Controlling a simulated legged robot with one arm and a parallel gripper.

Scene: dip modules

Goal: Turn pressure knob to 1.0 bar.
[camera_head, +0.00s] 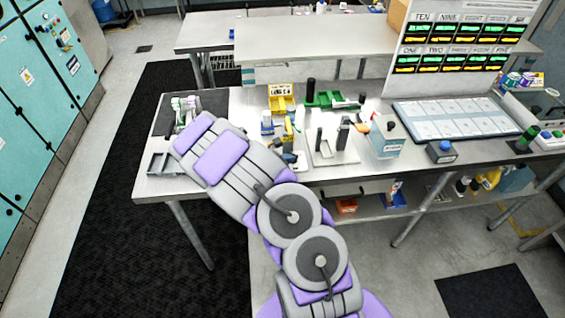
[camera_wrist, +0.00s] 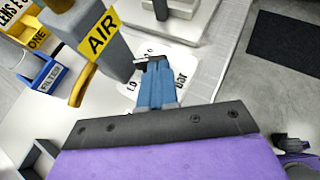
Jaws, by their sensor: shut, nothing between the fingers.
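The pressure dial plate (camera_wrist: 190,70) is white, with "bar" and part of a "0" readable in the wrist view. A grey block (camera_wrist: 98,50) with a yellow AIR label stands beside it, and a yellow curved hose (camera_wrist: 82,86) comes down from it. My gripper (camera_wrist: 155,66) is shut and empty, its blue fingers reaching over the dial plate. I cannot tell whether the fingertips touch the knob.
A blue FILTER holder (camera_wrist: 48,76) stands left of the hose. A white plate with upright posts (camera_head: 325,152) is close by on the bench. A grey tray (camera_head: 168,163) lies at the left.

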